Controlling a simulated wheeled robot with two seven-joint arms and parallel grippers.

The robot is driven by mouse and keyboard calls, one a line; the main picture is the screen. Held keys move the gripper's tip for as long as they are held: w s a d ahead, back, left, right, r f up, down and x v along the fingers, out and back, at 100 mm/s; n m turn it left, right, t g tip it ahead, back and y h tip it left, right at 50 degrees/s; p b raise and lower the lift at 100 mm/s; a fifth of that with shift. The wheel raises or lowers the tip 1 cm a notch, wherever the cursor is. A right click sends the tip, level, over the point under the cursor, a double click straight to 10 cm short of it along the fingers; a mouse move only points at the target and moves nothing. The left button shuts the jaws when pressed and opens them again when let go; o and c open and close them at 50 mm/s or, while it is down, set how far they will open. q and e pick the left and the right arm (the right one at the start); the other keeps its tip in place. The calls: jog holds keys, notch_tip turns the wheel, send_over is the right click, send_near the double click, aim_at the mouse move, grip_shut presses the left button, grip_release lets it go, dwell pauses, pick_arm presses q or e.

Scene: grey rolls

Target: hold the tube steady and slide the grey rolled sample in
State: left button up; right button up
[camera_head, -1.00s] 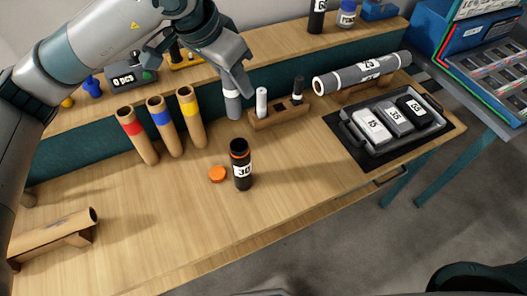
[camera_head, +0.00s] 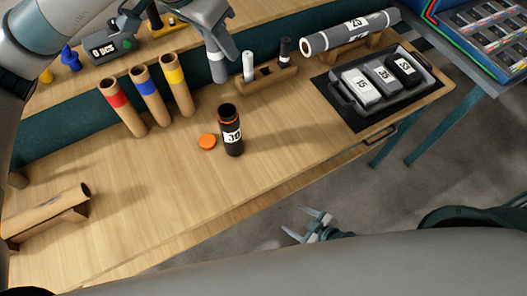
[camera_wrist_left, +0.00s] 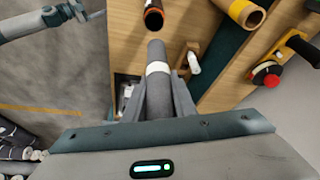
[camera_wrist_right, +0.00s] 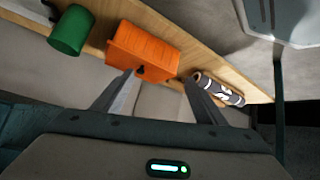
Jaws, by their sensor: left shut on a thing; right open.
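The tube (camera_head: 232,137) is black with an orange rim and a white label. It stands upright and open on the bench, and its mouth shows at the top of the left wrist view (camera_wrist_left: 153,17). An orange cap (camera_head: 207,141) lies beside it. My left gripper (camera_head: 217,55) is shut on the grey rolled sample (camera_head: 219,72), which has a white band and hangs roughly upright behind the tube, apart from it. The roll also shows in the left wrist view (camera_wrist_left: 158,95). My right gripper (camera_head: 311,226) is open and empty, in front of the bench edge.
Cardboard tubes with red (camera_head: 117,99), blue and yellow bands stand left of the tube. A small wooden rack (camera_head: 265,88) is just right of the held roll. A large grey roll (camera_head: 350,33) and a tray (camera_head: 349,109) are at right.

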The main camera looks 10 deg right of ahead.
jog(key=s+a+r+n+y, duration=0.25)
jog(key=a+r, duration=0.35)
jog(key=r, duration=0.4)
jog(key=s+a+r+n+y, duration=0.1)
jog(key=a+r+y, duration=0.3)
jog(key=r, duration=0.6)
jog(key=w+r+m+t+h, duration=0.1)
jog(key=w+r+m+t, duration=0.4)
jog(key=w+r, duration=0.9)
jog(key=shift+w+r+t, duration=0.2)
jog(key=shift+r+t, duration=0.1)
jog(key=shift+t, duration=0.4)
